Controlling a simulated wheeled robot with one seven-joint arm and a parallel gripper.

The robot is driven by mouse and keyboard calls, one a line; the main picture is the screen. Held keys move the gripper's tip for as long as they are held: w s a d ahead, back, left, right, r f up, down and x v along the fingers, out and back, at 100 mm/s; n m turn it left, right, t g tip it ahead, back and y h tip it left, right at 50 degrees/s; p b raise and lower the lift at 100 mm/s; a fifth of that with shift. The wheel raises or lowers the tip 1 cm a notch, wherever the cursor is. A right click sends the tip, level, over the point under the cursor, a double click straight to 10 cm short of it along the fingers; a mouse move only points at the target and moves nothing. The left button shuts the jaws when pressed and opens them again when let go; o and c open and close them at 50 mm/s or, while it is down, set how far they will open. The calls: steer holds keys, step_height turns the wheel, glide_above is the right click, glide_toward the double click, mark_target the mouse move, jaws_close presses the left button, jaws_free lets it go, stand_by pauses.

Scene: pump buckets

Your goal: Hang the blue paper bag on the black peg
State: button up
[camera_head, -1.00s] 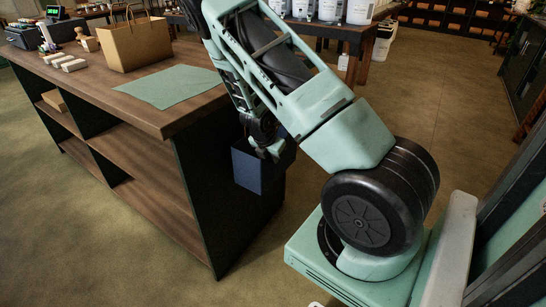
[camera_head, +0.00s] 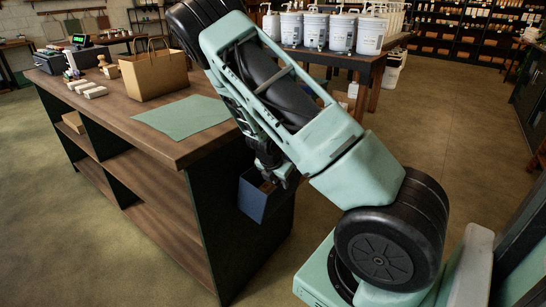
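The blue paper bag (camera_head: 257,203) is beside the dark end panel of the wooden counter, below the countertop. It looks roughly upright, slightly tilted. My gripper (camera_head: 277,182) is at the bag's upper edge, and its fingers overlap the bag in this view. I cannot tell whether the fingers are shut on the bag or its handle, or apart from it. The black peg cannot be made out; the dark end panel and my arm may hide it. I cannot tell whether the bag hangs on anything.
The counter (camera_head: 190,158) bears a green mat (camera_head: 183,117), a brown paper bag (camera_head: 155,76), small white blocks (camera_head: 95,92) and a card terminal (camera_head: 80,40). White pump buckets (camera_head: 342,33) stand on a table behind. The floor right of the counter is open.

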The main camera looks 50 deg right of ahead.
steer(key=p+v, duration=0.6)
steer(key=v, duration=0.6)
steer(key=shift+r, duration=0.1)
steer(key=w+a+r+m+t+y, duration=0.15)
steer(key=a+r+m, duration=0.25)
steer(key=a, duration=0.7)
steer(key=a+r+m+t+y, duration=0.1)
steer(key=a+r+m+t, duration=0.2)
steer(key=a, duration=0.8)
steer(key=s+a+r+m+g+y, duration=0.1)
steer(key=s+a+r+m+g, duration=0.1)
steer(key=s+a+r, duration=0.3)
steer(key=s+a+r+m+g+y, duration=0.1)
steer(key=s+a+r, duration=0.4)
steer(key=s+a, duration=0.6)
steer(key=s+m+g, duration=0.1)
steer(key=s+g, duration=0.1)
steer(key=s, duration=0.4)
steer(key=shift+s+a, duration=0.15)
steer(key=shift+s, duration=0.05)
steer(key=shift+r+y, duration=0.1)
steer(key=shift+y, duration=0.15)
